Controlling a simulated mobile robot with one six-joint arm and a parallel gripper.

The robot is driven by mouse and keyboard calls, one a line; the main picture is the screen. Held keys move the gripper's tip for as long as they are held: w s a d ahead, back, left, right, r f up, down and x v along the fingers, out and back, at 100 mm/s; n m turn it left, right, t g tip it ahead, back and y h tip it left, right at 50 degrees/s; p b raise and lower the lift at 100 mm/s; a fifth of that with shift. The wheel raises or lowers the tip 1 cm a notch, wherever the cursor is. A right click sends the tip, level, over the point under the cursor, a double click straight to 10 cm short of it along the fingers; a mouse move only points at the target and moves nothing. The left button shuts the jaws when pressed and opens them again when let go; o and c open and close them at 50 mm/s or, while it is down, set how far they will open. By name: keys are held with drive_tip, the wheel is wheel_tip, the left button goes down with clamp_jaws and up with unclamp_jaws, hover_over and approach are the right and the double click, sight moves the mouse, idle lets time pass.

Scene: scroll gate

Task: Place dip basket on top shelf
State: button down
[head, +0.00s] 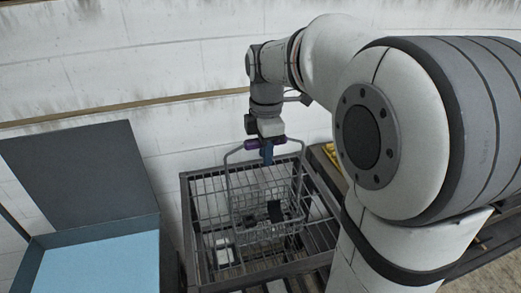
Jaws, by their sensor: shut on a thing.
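The dip basket (256,230) is a grey wire-mesh basket with a tall bail handle, in the middle of the head view. A dark patch shows on or behind the basket's mesh. The basket is in front of or over a dark metal shelf rack (187,215) with a grid top. I cannot tell whether the basket touches the rack. The basket's underside is hard to make out among the bars.
A dark tank (36,262) with a light blue surface inside and a raised lid (85,178) stands at left. A white block wall (190,60) is behind. A yellow item (331,155) lies right of the rack. My arm covers the right side.

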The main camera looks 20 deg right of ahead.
drive_tip(key=shift+f, duration=0.1)
drive_tip(key=c, duration=1.3)
unclamp_jaws()
wheel_tip(320, 180, up, 12)
drive_tip(key=shift+s+r, duration=0.1)
drive_tip(key=shift+r, duration=0.05)
drive_tip(key=s+f+m+t, duration=0.1)
drive_tip(key=s+f+m, duration=0.4)
drive_tip(key=m, duration=0.1)
drive_tip(key=s+a+f+m+t, duration=0.1)
drive_tip(key=s+f+m, duration=0.4)
drive_tip(key=f+m, duration=0.1)
drive_tip(key=s+f+m+t, duration=0.1)
drive_tip(key=s+f+m, duration=0.4)
drive_tip(key=s+f, duration=0.1)
drive_tip(key=shift+a+m, duration=0.2)
drive_tip(key=shift+m, duration=0.2)
